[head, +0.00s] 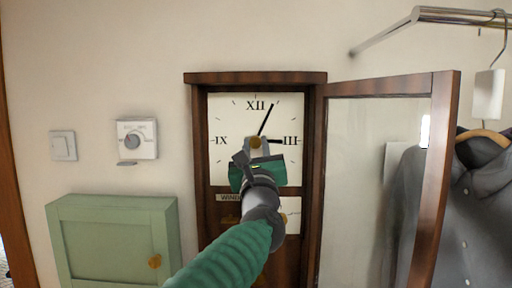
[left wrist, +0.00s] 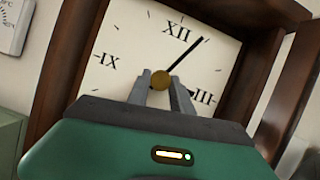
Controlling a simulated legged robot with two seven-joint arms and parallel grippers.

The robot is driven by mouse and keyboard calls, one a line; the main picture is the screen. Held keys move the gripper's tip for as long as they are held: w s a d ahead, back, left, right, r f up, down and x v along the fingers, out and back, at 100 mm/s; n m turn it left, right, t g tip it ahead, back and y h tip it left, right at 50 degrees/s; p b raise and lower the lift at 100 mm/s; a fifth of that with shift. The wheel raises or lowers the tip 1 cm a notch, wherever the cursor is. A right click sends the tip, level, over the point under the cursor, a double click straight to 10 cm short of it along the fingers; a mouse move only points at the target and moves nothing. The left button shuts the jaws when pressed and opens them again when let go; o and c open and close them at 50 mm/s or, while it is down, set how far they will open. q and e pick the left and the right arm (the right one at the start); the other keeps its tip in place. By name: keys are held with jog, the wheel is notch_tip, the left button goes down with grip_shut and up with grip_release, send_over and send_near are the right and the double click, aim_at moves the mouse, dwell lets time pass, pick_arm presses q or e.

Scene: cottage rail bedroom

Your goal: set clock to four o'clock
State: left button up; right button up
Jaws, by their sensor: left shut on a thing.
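The wall clock (head: 225,110) has a white face with Roman numerals in a dark wooden case. Its glass door (head: 440,150) stands open to the right. The long black hand (head: 267,118) points right of XII, at about one. The short hand (head: 275,141) points at about III. A brass knob (head: 256,142) sits at the centre of the face. My left gripper (head: 257,148) is shut on the knob, one finger on each side, as the left wrist view also shows at the knob (left wrist: 161,80). The lower face is hidden behind my gripper. My right gripper is not in view.
A green cabinet (head: 112,240) hangs at lower left, below a thermostat dial (head: 135,139) and a light switch (head: 63,146). A metal rail (head: 450,15) and a grey shirt (head: 465,210) on a hanger are at right, behind the open door.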

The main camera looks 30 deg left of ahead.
pick_arm(q)
grip_shut()
